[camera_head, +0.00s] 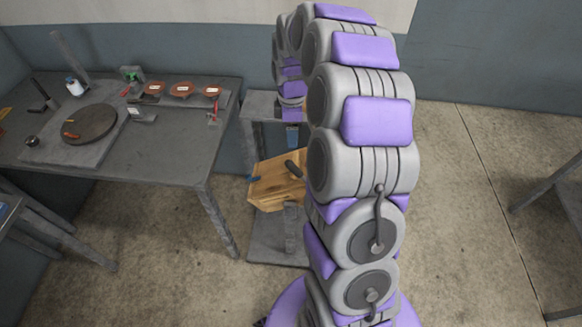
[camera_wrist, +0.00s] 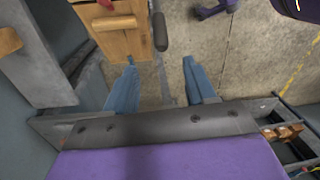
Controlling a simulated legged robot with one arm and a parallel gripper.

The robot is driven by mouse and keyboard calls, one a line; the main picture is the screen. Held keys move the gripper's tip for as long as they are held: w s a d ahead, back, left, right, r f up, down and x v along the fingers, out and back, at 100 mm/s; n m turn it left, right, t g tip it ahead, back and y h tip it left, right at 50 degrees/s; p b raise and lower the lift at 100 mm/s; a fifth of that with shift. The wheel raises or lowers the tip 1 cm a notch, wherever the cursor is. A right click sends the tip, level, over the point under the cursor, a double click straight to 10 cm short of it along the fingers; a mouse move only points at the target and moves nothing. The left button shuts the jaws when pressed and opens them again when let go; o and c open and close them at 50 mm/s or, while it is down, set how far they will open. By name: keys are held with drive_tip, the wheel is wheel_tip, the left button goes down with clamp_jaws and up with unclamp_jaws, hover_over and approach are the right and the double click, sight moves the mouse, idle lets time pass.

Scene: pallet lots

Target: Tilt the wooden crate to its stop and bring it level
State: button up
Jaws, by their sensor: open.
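The wooden crate (camera_head: 272,190) sits on a grey stand low beside the workbench, partly hidden behind my arm. Its edges slope in the head view, but I cannot tell its exact tilt. A dark handle (camera_head: 293,170) shows at its upper right side. In the wrist view the crate (camera_wrist: 122,38) is at the upper left, with the dark handle (camera_wrist: 160,32) just right of it. My gripper (camera_wrist: 160,82) has its blue fingers spread apart, with nothing between them. The handle lies ahead of the fingertips, not touching. The gripper also shows above the crate in the head view (camera_head: 292,138).
A grey workbench (camera_head: 180,165) at left carries a dark round disc (camera_head: 89,123), red discs and small tools. The stand's base plate (camera_head: 262,248) rests on the floor. Another table (camera_head: 567,190) stands at the far right. Open concrete floor lies right of my arm.

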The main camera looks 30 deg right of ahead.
sight(292, 167)
drive_tip(key=f+b, duration=0.1)
drive_tip(key=f, duration=0.9)
drive_tip(key=s+f+b, duration=0.1)
drive_tip(key=f, duration=0.3)
drive_tip(key=shift+s+a+f+b, duration=0.1)
drive_tip(key=shift+a+f+b, duration=0.2)
drive_tip(key=shift+f+b, duration=0.1)
drive_tip(key=shift+c, duration=0.5)
clamp_jaws()
